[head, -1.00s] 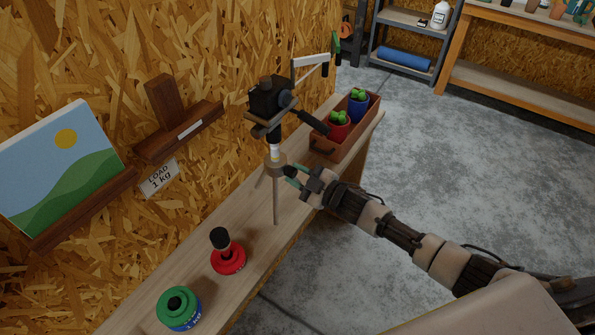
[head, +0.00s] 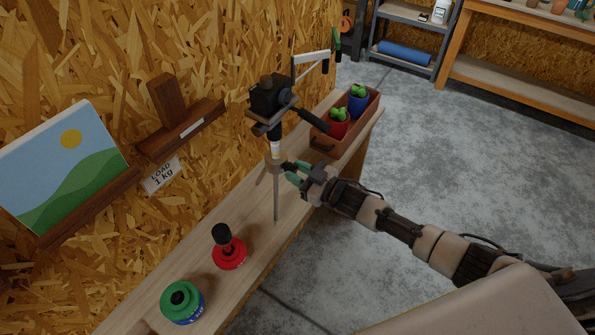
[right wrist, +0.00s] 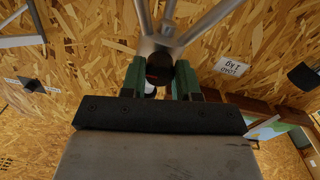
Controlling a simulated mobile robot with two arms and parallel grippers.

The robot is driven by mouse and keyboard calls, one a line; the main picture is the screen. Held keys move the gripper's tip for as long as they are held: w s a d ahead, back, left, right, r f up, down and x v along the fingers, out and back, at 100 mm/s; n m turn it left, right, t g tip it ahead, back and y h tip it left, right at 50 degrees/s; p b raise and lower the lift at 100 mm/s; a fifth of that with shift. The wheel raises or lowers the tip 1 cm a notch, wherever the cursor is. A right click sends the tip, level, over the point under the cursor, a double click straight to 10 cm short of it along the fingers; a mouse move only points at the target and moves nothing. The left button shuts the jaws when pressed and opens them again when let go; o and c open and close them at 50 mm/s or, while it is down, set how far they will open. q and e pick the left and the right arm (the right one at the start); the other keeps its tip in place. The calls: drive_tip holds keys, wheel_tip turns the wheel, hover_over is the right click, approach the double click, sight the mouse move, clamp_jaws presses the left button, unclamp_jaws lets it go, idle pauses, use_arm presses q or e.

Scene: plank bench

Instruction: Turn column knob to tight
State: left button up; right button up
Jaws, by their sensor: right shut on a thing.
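A tripod (head: 276,196) with a dark camera head (head: 268,97) stands upright on the plank bench beside the wall. The column knob (head: 287,166) is small and dark, on the right side of the tripod's collar below the white-marked column. My right gripper (head: 292,171) reaches it from the right. In the right wrist view, the dark round knob (right wrist: 160,68) sits between the green fingertips of my right gripper (right wrist: 160,80), which is shut on it. The grey tripod legs spread above it there. Any marking on the knob is not readable. My left gripper is not in view.
On the bench (head: 205,255) stand a red weight with a black handle (head: 229,252) and a green and blue weight (head: 182,303). A brown planter box (head: 323,143) is behind the tripod. A picture (head: 60,170) and wooden shelf (head: 180,136) are at the wall.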

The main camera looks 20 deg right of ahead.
drive_tip(key=shift+f, duration=0.1)
drive_tip(key=o, duration=0.9)
drive_tip(key=b+v, duration=0.2)
drive_tip(key=v, duration=0.8)
drive_tip(key=shift+s+d+b, duration=0.25)
drive_tip(key=shift+s+b, duration=0.05)
drive_tip(key=shift+b, duration=0.05)
